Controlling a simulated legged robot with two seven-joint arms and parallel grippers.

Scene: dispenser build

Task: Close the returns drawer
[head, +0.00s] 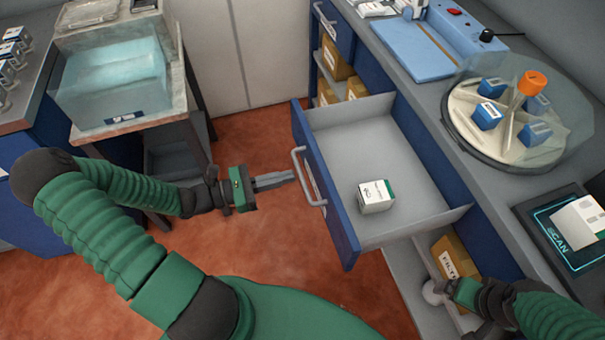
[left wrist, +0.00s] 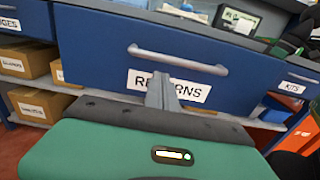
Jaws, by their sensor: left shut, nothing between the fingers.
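The returns drawer (head: 326,205) is pulled out from the blue counter, its inside showing. A white and green box (head: 375,197) lies in it. Its bar handle (head: 308,176) faces left. In the left wrist view, the drawer front (left wrist: 105,55) carries a RETURNS label (left wrist: 195,90) under the handle (left wrist: 178,60). My left gripper (head: 290,178) is shut and empty, its tips just in front of the drawer front by the handle. In the left wrist view its fingers (left wrist: 162,92) overlap the label; contact is unclear. My right gripper (head: 450,290) is low at the right; its fingers are unclear.
Boxes sit on shelves below the counter, one labelled FILT (head: 452,262) near my right arm. A carousel (head: 515,120), a scan pad (head: 572,225) and a blue device (head: 425,45) stand on the counter. A clear-lidded bin (head: 115,85) is at left. Red floor (head: 240,240) is open left of the drawer.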

